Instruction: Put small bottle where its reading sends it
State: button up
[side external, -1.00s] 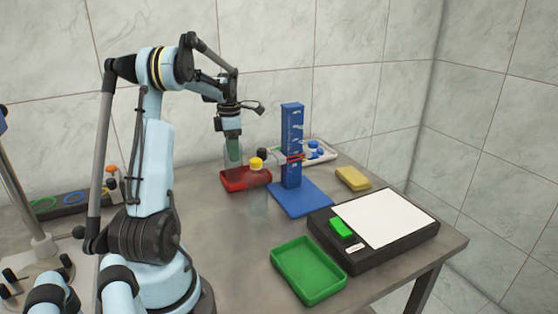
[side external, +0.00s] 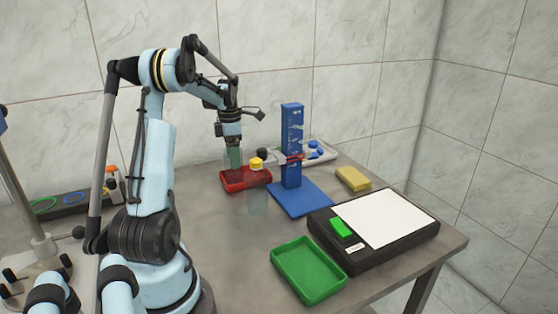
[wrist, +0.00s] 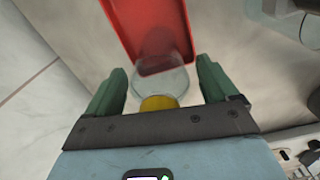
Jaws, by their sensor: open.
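My gripper (side external: 234,160) has green fingers pointing down over the red tray (side external: 260,182) and is open. In the wrist view, my gripper (wrist: 159,90) has its fingers spread apart. A yellow cap (wrist: 158,103) shows between them, partly hidden by my palm, beside a clear round shape (wrist: 172,82) overlapping the tray's edge. In the side view, the yellow cap (side external: 257,162) is right of my fingers, with a faint clear body (side external: 258,203) below it. I cannot tell which clear shape is the small bottle, nor any reading.
A blue upright post (side external: 292,140) stands on a blue base (side external: 303,200), right of the red tray. A black scale (side external: 335,255) with a white plate, a green tray (side external: 307,290) and a yellow block (side external: 352,178) lie further right.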

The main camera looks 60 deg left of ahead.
notch_tip(320, 180, up, 12)
jog(key=shift+r, duration=0.15)
dwell(0.4)
